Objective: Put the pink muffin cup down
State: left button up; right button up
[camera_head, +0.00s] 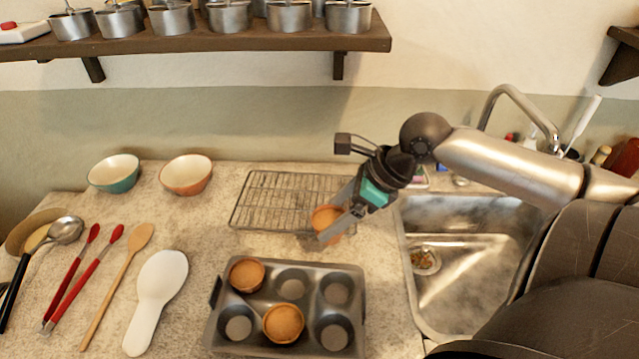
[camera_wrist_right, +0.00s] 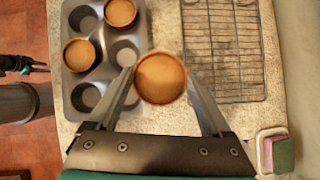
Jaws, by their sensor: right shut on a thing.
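My right gripper (camera_head: 331,226) is shut on a muffin cup (camera_head: 325,216). The held cup looks brown-orange rather than pink, with a tan top. In the head view it overlaps the front right part of the wire rack (camera_head: 262,196). In the right wrist view, the cup (camera_wrist_right: 160,78) sits upright between the two fingertips (camera_wrist_right: 160,88), over the counter strip between the muffin tin (camera_wrist_right: 147,20) and the rack (camera_wrist_right: 222,50). I cannot tell its height above the counter.
The muffin tin (camera_head: 262,307) holds two similar cups, at back left (camera_head: 246,274) and front middle (camera_head: 283,323); its other wells look empty. The rack looks empty. A sink (camera_head: 470,270) is at right. Two bowls and several utensils lie at left. A shelf (camera_head: 300,42) with pots hangs above.

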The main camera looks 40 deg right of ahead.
jog(key=shift+w+d+b, duration=1.55)
jog(key=shift+w+d, duration=4)
jog(key=shift+w, duration=0.35)
notch_tip(320, 180, down, 7)
jog(key=shift+w+d+f+b, duration=0.1)
jog(key=shift+d+f+b, duration=0.05)
jog(key=shift+b, duration=1)
pick_arm(q)
notch_tip(320, 180, down, 6)
jog(key=shift+s+d+r, duration=0.1)
jog(key=shift+r, duration=0.05)
jog(key=shift+r, duration=0.1)
pick_arm(e)
jog(key=o, duration=1.1)
jog(key=shift+o, duration=0.2)
